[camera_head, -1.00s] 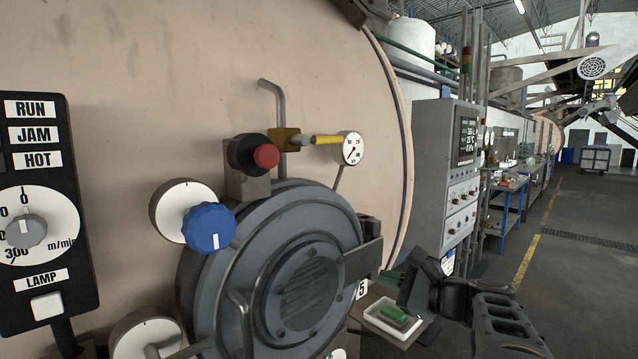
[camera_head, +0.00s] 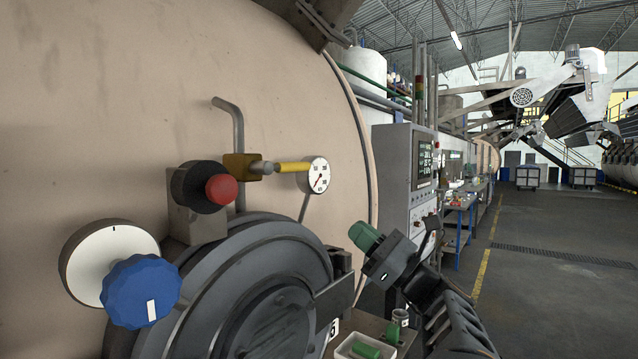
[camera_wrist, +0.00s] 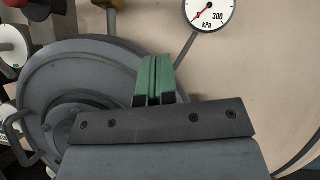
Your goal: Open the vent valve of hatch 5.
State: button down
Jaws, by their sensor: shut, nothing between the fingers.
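The vent valve (camera_head: 240,166) is a brass body on a bent grey pipe above the round grey hatch (camera_head: 262,265). Its yellow lever (camera_head: 291,168) lies level, pointing right, across the upright pipe. The lever's tip is beside a white pressure gauge (camera_head: 317,176). My gripper (camera_head: 364,237), with green fingertips, is shut and empty, right of and below the lever and apart from it. In the wrist view my closed fingertips (camera_wrist: 153,78) show in front of the hatch rim, with the gauge (camera_wrist: 208,12) up and right. There the brass valve body (camera_wrist: 108,3) is cut off by the top edge.
A red button (camera_head: 221,188) on a black housing sits left of the valve. A blue knob (camera_head: 141,291) and white dial (camera_head: 85,262) are further left. A tray (camera_head: 352,347) with a green piece is below my gripper. A grey control cabinet (camera_head: 392,180) stands behind.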

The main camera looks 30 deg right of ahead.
aim_at(293, 167)
jog(key=s+r+p+x, duration=0.1)
jog(key=p+x, duration=0.3)
jog(key=x, duration=0.8)
jog(key=shift+r, duration=0.9)
